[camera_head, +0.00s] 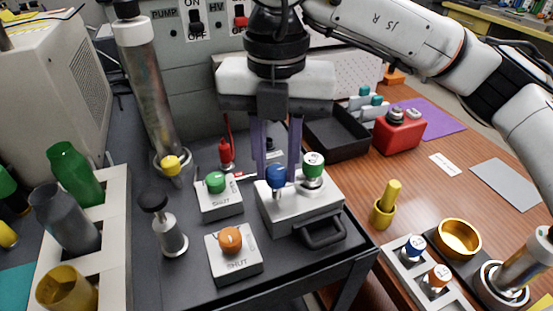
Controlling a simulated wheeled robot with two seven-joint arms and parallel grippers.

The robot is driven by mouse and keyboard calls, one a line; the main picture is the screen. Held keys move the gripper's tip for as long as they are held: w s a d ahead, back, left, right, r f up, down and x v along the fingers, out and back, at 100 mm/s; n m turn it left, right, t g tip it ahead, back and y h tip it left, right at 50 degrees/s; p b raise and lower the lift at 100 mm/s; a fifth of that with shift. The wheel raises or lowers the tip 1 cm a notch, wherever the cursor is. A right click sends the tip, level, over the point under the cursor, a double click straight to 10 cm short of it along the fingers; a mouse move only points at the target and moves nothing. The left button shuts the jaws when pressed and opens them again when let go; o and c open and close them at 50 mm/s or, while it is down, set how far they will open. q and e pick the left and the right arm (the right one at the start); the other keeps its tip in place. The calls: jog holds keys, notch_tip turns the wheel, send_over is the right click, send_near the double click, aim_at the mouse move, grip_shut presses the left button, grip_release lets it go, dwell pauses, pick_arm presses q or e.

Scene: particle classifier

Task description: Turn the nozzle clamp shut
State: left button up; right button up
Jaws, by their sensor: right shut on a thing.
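My left gripper is out of view.
Two boxes marked SHUT carry a green knob (215,182) and an orange knob (230,240). A black-topped plunger (167,225) stands left of them. A rack (115,220) of bottles is at far left. A black tray (338,135) and red container (400,132) are right.

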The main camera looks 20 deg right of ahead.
aim_at(277, 170)
jog(key=shift+r, duration=0.15)
jog(key=o, duration=1)
jog(key=shift+o, duration=0.2)
notch_tip(277, 170, up, 10)
jog(key=p, duration=0.1)
